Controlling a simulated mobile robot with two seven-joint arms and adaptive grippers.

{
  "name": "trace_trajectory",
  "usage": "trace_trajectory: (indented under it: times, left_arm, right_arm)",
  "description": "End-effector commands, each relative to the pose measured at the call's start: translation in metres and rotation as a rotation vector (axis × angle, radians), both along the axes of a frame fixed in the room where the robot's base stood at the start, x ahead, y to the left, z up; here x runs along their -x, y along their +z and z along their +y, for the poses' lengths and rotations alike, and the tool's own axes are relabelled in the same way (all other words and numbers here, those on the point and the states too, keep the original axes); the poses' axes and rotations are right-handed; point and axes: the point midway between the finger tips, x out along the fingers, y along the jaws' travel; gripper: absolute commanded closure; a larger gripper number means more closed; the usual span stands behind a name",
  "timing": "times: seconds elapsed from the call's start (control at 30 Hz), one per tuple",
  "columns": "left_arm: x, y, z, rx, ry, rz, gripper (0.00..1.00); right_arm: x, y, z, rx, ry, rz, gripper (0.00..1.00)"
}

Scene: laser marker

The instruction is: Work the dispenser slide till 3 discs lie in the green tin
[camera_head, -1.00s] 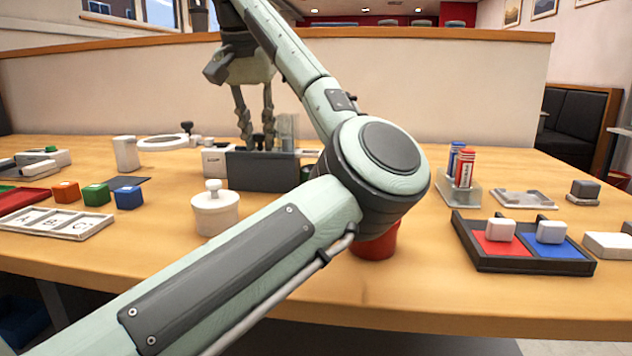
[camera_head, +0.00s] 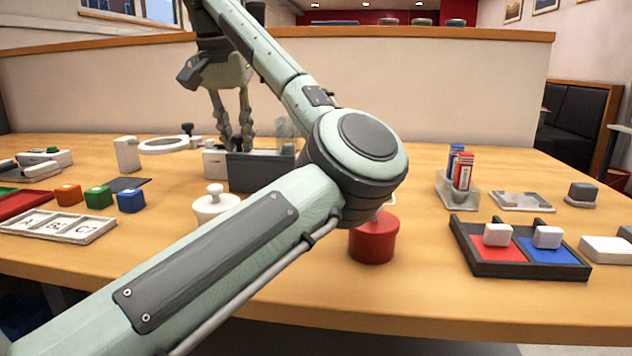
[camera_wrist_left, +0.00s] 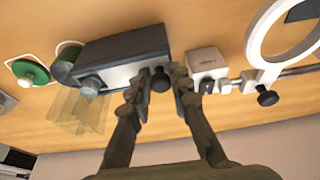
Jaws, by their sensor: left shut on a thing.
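The dark grey dispenser box (camera_head: 262,172) stands at the middle back of the table, with its clear hopper (camera_head: 285,130) at its right end. The hopper also shows in the left wrist view (camera_wrist_left: 82,110). My left gripper (camera_head: 234,148) points down behind the box. In the left wrist view its fingers (camera_wrist_left: 160,88) are shut on the dark slide knob (camera_wrist_left: 160,78). A round green-rimmed container (camera_wrist_left: 68,48), apparently the green tin, is beside the box's hopper end. Its inside cannot be made out. My arm hides it in the head view. I see no discs clearly.
A white lidded pot (camera_head: 214,204) and a red pot (camera_head: 373,238) stand in front. A small white box (camera_head: 215,163) and ring stand (camera_head: 165,145) are left of the dispenser. A red-and-blue tray (camera_head: 525,262) is at right. A green knobbed piece (camera_wrist_left: 30,72) lies beyond the green-rimmed container.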

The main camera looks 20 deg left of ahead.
Motion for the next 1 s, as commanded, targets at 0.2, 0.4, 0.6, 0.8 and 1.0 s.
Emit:
trace_trajectory:
  times: [0.2,0.4,0.6,0.8,1.0]
  left_arm:
    - [-0.0007,-0.0077,-0.0006,0.007,-0.002,0.012,0.97]
    - [-0.0007,-0.0076,0.0000,0.007,-0.002,0.012,0.97]
    - [-0.0004,-0.0075,0.0008,0.007,-0.002,0.011,0.97]
    - [-0.0003,-0.0077,0.0018,0.006,-0.002,0.011,0.97]
    - [-0.0002,-0.0080,0.0022,0.005,-0.002,0.011,0.97]
  right_arm:
    - [0.0000,0.0004,0.0000,0.000,0.000,0.000,0.24]
    - [0.0000,0.0026,0.0000,0.000,0.000,0.000,0.24]
    - [0.0000,0.0045,0.0000,0.000,0.000,0.000,0.24]
    - [0.0000,0.0060,0.0000,0.000,0.000,0.000,0.24]
    - [0.0000,0.0057,0.0000,0.000,0.000,0.000,0.24]
